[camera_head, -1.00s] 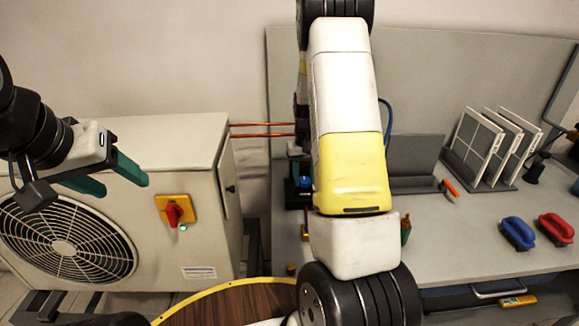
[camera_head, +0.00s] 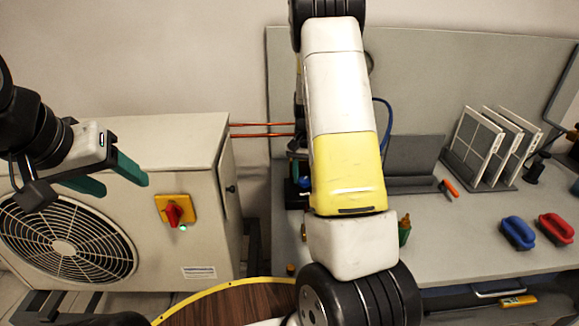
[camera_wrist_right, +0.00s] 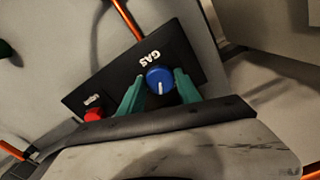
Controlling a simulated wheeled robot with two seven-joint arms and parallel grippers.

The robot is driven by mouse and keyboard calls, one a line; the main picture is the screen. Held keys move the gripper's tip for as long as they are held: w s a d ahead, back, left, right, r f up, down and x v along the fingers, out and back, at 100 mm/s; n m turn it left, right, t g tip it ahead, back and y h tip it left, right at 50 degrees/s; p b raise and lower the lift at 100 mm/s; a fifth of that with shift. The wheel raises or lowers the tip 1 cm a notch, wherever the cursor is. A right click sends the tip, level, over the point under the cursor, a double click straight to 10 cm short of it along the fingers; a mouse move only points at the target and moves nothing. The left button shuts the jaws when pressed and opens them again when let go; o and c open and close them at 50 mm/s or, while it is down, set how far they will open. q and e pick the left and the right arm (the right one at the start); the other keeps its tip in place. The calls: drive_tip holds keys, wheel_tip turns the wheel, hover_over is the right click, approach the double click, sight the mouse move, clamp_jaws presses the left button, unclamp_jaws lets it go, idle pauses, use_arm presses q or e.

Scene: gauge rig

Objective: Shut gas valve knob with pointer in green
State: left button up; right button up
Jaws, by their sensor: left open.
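In the right wrist view, the blue gas valve knob (camera_wrist_right: 160,80) sits on a black panel (camera_wrist_right: 110,80) under the white word GAS. A white line on the knob points down in that picture. My right gripper (camera_wrist_right: 159,86) has its green fingers on either side of the knob, with narrow gaps seeming to show. In the head view my right arm hides this gripper. My left gripper (camera_head: 110,175) is open and empty in front of the outdoor unit at the left. No gauge pointer can be read; a round dark edge (camera_head: 370,62) shows beside my right arm.
A red knob (camera_wrist_right: 93,115) sits on the same panel. Copper pipes (camera_head: 262,130) run from the outdoor unit (camera_head: 160,135), which has a red switch (camera_head: 174,215). The bench (camera_head: 455,240) holds filter panels (camera_head: 490,145), a blue brush (camera_head: 518,233) and a red brush (camera_head: 556,229).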

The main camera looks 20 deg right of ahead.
drive_tip(key=o, duration=0.3)
wheel_tip(320, 180, up, 8)
drive_tip(key=shift+f, duration=0.1)
idle(0.4)
wheel_tip(320, 180, up, 8)
drive_tip(key=n+t+y, duration=0.1)
drive_tip(key=n+t, duration=0.1)
hover_over(304, 179)
drive_tip(key=s+a, duration=0.4)
drive_tip(key=s, duration=0.1)
drive_tip(key=s+a+r+n+t, duration=0.1)
drive_tip(key=s+a+r, duration=0.2)
drive_tip(key=s, duration=0.3)
drive_tip(key=s+a+r+n+t, duration=0.1)
drive_tip(key=s+a+r+n, duration=0.1)
drive_tip(key=s, duration=0.5)
drive_tip(key=s+a+r+n+t+y, duration=0.1)
drive_tip(key=s+a+r+n+t, duration=0.1)
drive_tip(key=s+a+r, duration=0.2)
drive_tip(key=s+r, duration=0.1)
drive_tip(key=s, duration=0.2)
drive_tip(key=shift+s+a+r, duration=0.15)
drive_tip(key=shift+a+r, duration=0.1)
drive_tip(key=shift+r, duration=0.05)
